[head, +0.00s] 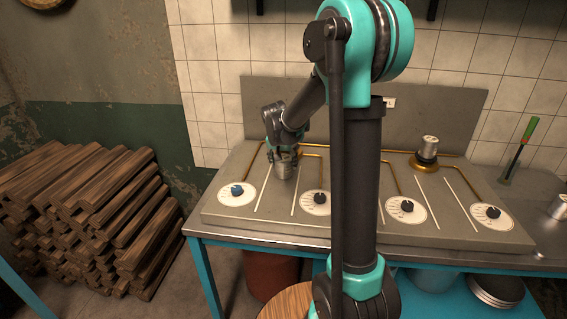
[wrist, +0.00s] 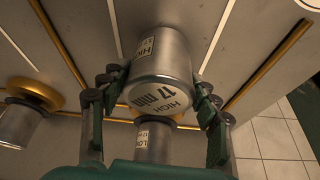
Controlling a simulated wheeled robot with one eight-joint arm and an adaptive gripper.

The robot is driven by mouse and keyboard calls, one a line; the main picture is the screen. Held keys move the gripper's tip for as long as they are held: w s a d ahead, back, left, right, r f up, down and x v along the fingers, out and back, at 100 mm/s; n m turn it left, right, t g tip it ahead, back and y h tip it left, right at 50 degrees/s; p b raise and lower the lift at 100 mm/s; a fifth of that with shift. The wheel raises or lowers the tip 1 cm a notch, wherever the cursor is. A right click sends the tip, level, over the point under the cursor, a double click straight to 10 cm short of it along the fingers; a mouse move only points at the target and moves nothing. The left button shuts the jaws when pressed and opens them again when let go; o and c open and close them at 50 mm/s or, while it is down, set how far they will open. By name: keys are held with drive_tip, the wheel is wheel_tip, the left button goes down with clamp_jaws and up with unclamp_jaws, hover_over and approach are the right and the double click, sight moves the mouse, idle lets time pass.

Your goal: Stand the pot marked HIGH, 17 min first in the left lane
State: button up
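The pot marked HIGH, 17 min (wrist: 162,82) is a silver cylinder, upright, with its marking on top. It also shows in the head view (head: 284,171), over the left lane between two white lines (head: 265,190). My gripper (head: 284,152) has a finger on each side of this pot in the wrist view (wrist: 157,88) and appears closed on it. The pot's base is at or close to the grey board (head: 345,226); I cannot tell if it touches. A pot marked LOW (wrist: 153,143) stands right behind it at a brass ring, partly hidden.
Another pot (head: 429,143) stands on a brass burner (head: 426,162) at the back right; a pot by a brass ring shows in the wrist view (wrist: 18,124). Dials (head: 237,193) line the front. A green-handled tool (head: 522,140) stands at the right. My arm hides the middle lane.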

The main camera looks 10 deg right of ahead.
drive_tip(key=shift+o, duration=1.2)
drive_tip(key=v, duration=1.2)
drive_tip(key=shift+r, duration=0.15)
